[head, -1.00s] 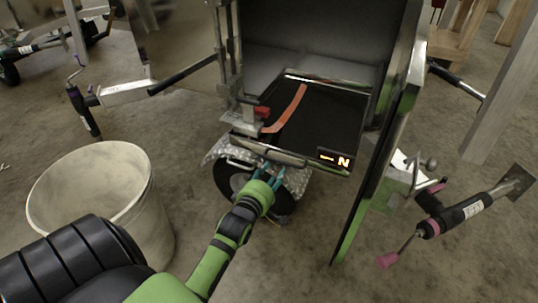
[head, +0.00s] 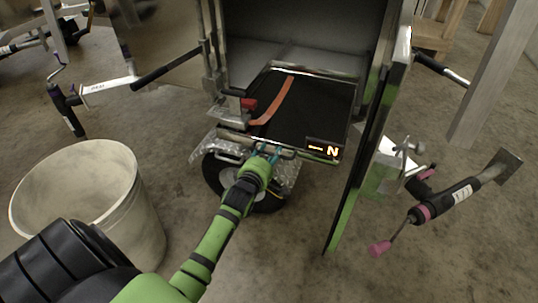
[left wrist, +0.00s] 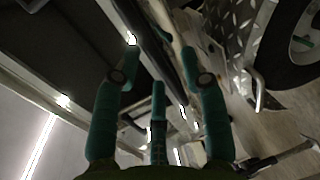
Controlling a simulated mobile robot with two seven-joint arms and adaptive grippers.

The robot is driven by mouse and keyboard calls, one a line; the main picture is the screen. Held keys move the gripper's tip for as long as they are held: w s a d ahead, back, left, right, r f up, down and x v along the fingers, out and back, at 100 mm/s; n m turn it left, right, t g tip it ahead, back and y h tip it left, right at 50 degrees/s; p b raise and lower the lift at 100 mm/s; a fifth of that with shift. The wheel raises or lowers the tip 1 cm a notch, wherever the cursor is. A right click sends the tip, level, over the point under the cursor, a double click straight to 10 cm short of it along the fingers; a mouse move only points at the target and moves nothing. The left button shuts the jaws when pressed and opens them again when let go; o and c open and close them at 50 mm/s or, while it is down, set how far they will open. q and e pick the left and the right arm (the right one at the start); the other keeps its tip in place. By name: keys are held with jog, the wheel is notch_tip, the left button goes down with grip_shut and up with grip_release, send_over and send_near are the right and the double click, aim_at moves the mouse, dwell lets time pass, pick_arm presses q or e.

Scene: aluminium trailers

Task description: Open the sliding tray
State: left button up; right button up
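The sliding tray (head: 313,101) is a black flat tray with an orange strap, inside the open aluminium trailer box. Its front edge carries a metal bar handle (head: 236,138) and a dark label with a bright N. My left gripper (head: 270,153) is at the middle of this front edge, its teal fingertips at the handle. In the left wrist view the fingers (left wrist: 156,62) are spread apart, with a dark bar running between their tips. I cannot tell whether they touch it. My right gripper is not in view.
A large pale bucket (head: 84,203) stands at the left on the concrete floor. The trailer's open door (head: 369,150) stands to the right of the tray. A wheel (head: 215,174) is below it. A jack stand (head: 443,204) sticks out at the right.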

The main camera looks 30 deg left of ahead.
pick_arm(q)
grip_shut()
jog(key=shift+r+b+x, duration=0.2)
jog(key=shift+x, duration=0.8)
jog(key=shift+r+b+x, duration=0.15)
jog(key=shift+r+x, duration=0.05)
jog(key=shift+x, duration=0.8)
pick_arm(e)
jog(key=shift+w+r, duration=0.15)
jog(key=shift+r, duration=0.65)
pick_arm(q)
jog(key=shift+o, duration=0.4)
grip_release()
send_near(274, 146)
jog(key=shift+v, duration=1.1)
